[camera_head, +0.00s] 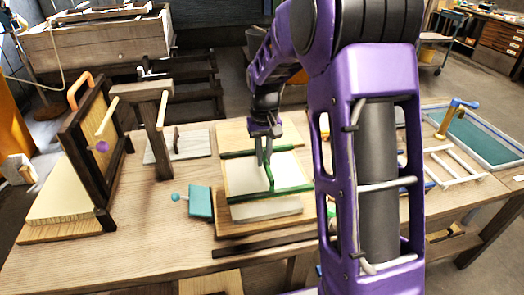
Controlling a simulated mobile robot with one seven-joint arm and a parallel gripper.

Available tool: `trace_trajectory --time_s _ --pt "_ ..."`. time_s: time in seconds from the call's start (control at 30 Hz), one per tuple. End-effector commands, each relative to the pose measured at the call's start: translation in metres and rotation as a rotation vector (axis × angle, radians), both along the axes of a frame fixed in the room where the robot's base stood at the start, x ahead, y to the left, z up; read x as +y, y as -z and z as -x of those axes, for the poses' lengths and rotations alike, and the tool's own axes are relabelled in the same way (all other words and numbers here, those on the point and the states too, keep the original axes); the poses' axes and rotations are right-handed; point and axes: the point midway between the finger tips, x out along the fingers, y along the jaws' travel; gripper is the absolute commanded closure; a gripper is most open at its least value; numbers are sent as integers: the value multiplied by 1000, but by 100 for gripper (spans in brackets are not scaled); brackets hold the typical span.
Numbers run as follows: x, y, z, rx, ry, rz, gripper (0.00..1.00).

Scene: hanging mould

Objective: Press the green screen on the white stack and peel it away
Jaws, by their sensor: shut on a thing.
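The green screen (285,191) is a pale panel with green bars along its front and back edges and an upright green handle at its middle. It lies over the white stack (267,209), whose pale front part shows below the front bar. I cannot tell whether the two are pressed together. The stack sits on a wooden board (240,228). My gripper (264,160) points down over the middle of the screen and is shut on its green handle. The fingers hide part of the panel.
A teal block (200,202) with a round knob lies left of the board. A dark upright frame (88,150) and a wooden post (158,130) stand farther left. A white rod rack (455,167) and a teal-bottomed tray (485,140) are at right. My purple arm hides the table's middle right.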

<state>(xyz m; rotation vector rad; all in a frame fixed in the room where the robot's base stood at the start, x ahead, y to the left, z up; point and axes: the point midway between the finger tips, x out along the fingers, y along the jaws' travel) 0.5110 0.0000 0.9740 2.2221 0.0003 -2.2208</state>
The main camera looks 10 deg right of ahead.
Motion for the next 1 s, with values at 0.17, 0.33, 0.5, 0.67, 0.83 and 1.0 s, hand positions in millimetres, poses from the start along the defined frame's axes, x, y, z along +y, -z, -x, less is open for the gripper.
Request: trace_trajectory --time_s 0.17,0.33,0.5,0.67,0.83,1.0 --pt "0 12 0 1 0 0 100" --pt "0 30 0 1 0 0 100" --pt "0 51 0 0 0 0 100" --pt "0 67 0 1 0 0 100" --pt "0 73 0 1 0 0 100" --pt "0 73 0 0 0 0 100"
